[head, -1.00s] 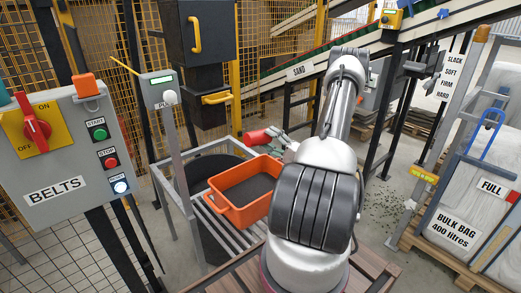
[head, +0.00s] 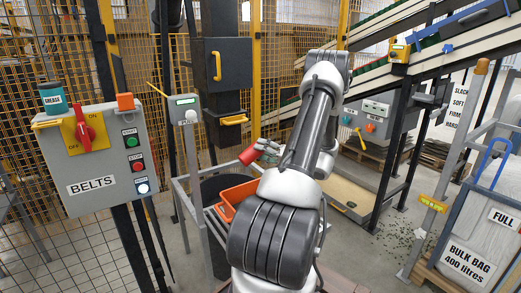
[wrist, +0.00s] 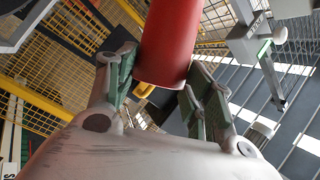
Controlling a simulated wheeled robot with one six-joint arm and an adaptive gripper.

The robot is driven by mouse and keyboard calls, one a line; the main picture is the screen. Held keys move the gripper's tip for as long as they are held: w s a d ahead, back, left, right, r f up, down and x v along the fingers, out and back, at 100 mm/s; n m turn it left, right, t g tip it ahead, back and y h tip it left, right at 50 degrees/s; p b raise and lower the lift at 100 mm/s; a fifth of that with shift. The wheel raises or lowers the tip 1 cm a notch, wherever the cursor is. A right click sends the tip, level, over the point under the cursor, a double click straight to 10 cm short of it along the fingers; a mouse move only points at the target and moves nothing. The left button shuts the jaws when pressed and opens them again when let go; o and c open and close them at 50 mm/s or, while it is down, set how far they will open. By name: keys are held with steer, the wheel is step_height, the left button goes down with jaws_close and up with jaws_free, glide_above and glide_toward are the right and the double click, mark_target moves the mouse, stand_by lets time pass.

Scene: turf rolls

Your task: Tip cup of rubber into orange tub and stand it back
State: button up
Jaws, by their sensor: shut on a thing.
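My gripper (head: 264,147) is shut on a red cup (head: 248,156) and holds it up in the air, above and beyond the orange tub (head: 237,193). In the head view the cup lies well over on its side, its left end a little lower. The wrist view shows the red cup (wrist: 170,45) between the green-padded fingers of my gripper (wrist: 160,88). The cup's mouth and contents do not show. The tub stands on a grey rail frame, and my arm hides much of it and its inside.
A grey BELTS panel (head: 92,160) with a grease tin (head: 54,97) stands at left. A slim post with a small control box (head: 183,109) rises near the tub. A dark machine column (head: 222,75) is behind. Bulk bags (head: 470,225) stand at right.

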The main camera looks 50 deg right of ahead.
mark_target(249, 155)
steer(key=shift+w+a+r+n+g, duration=0.15)
steer(key=shift+a+r+n+g, duration=0.15)
steer(key=shift+n, duration=0.2)
steer(key=shift+w+a+r+n+g, duration=0.1)
steer(key=shift+a+r+n+g, duration=0.1)
steer(key=shift+a+n, duration=0.25)
steer(key=a+r+n+g+h, duration=0.1)
steer(key=n, duration=0.1)
steer(key=a+r+n+g, duration=0.1)
steer(key=a+n, duration=0.1)
steer(key=w+a+r+n+g+h, duration=0.1)
steer(key=n, duration=0.1)
steer(key=shift+a+r+h, duration=0.15)
steer(key=shift+a+h, duration=0.15)
steer(key=shift+a, duration=0.1)
steer(key=shift+w+a+r+n+g+h, duration=0.2)
steer(key=shift+a+r+n+g+h, duration=0.25)
steer(key=shift+a+n, duration=0.35)
steer(key=shift+w, duration=0.1)
